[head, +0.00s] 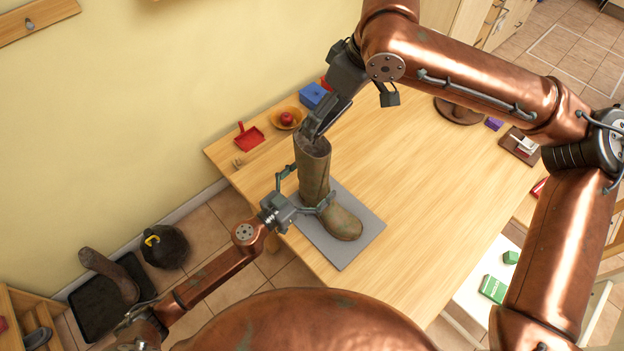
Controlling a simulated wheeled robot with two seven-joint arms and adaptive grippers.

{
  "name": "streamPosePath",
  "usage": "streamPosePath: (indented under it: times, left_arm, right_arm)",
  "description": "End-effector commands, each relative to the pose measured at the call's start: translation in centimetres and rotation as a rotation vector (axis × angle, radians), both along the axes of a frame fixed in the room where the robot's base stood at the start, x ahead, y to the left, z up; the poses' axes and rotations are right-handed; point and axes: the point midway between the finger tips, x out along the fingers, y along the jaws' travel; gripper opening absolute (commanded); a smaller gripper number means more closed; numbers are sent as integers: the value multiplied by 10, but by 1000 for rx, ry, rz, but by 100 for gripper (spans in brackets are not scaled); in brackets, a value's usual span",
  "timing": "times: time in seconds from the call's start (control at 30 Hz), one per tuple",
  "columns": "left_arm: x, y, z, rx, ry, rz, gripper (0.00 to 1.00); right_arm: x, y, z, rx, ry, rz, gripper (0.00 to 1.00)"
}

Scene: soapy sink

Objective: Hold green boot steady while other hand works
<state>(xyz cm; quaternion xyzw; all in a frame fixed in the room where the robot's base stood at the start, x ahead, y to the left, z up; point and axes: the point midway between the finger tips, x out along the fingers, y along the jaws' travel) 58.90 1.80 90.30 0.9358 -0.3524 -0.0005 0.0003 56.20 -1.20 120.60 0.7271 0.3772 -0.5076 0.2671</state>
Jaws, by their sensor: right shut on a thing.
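The green boot (315,178), dull olive-brown and stained, stands upright on a grey mat (352,255) at the table's left end, its toe toward the lower right. My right gripper (309,134) comes down from above and is shut on the boot's top rim; its fingers hide part of the opening. My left gripper (308,189) reaches in from the lower left. Its fingers are spread wide, one at the left of the shaft and one across the front near the ankle. Whether they press on the boot is unclear.
A red dustpan (249,138), an orange bowl (286,119) with a red fruit, and a blue box (313,94) lie along the wall. Another boot (108,273) lies on a black floor tray (98,308). The middle of the table (430,190) is clear.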

Motion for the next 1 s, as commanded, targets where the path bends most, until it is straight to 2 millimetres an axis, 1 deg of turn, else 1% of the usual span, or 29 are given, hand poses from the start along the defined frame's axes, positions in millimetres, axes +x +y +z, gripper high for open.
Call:
streamPosePath:
  times: [0.03,0.07,0.87,0.9,1.0]
  left_arm:
    - [0,0,0,0,0,0,99]
    - [0,0,0,0,0,0,97]
    - [0,1,0,1,-1,1,42]
    - [0,1,0,1,-1,1,40]
    - [0,1,0,1,-1,1,40]
  right_arm:
    - [0,0,0,1,-1,0,74]
    - [0,0,0,1,-1,0,74]
    - [0,0,0,1,-1,0,74]
    - [0,0,0,1,-1,0,74]
    - [0,0,0,1,-1,0,74]
